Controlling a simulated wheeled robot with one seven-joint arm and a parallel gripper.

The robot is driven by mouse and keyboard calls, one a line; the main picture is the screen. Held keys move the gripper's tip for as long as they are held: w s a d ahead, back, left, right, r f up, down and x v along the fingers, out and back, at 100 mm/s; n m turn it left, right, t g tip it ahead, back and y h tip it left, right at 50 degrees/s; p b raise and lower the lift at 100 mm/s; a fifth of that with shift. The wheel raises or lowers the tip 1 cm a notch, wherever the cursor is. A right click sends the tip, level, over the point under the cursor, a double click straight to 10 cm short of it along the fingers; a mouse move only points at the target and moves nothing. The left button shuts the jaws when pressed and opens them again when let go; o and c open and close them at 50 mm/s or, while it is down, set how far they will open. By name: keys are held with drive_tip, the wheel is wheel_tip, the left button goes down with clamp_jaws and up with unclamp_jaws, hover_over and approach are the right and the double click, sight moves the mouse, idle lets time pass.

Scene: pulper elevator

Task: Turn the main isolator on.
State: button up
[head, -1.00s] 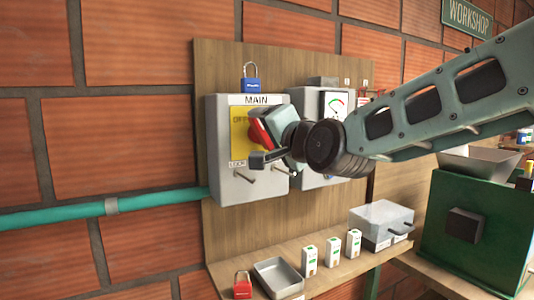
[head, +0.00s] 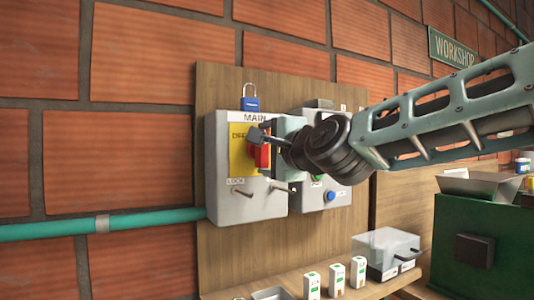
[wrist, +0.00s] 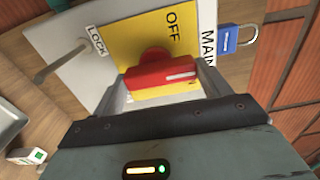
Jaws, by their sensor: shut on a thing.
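The main isolator is a grey box (head: 225,208) on a wooden board, with a yellow plate (head: 238,152) lettered OFF and a red handle (head: 262,156). My gripper (head: 264,148) is at the front of the box, its fingers on either side of the handle. In the wrist view the handle (wrist: 150,76) lies between my fingers (wrist: 160,84), shut on it. The handle stands roughly along the box's upright direction, its white mark toward the MAIN label (wrist: 208,45). My gripper hides the plate's right part; no ON lettering is visible.
A blue padlock (head: 250,103) stands on top of the box. A metal rod (head: 243,193) juts out near the LOCK label. A second grey box (head: 340,200) with buttons is close on the right. Below are a shelf with small white cartons (head: 336,279) and a clear-lidded box (head: 385,250).

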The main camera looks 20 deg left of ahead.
idle(0.3)
drive_tip(key=o, duration=1)
drive_tip(key=shift+s+d+f+b, duration=0.15)
drive_tip(key=shift+s+d+b, duration=0.2)
drive_tip(key=shift+b, duration=0.35)
drive_tip(key=shift+b+v, duration=8.25)
drive_tip(key=shift+b, duration=0.95)
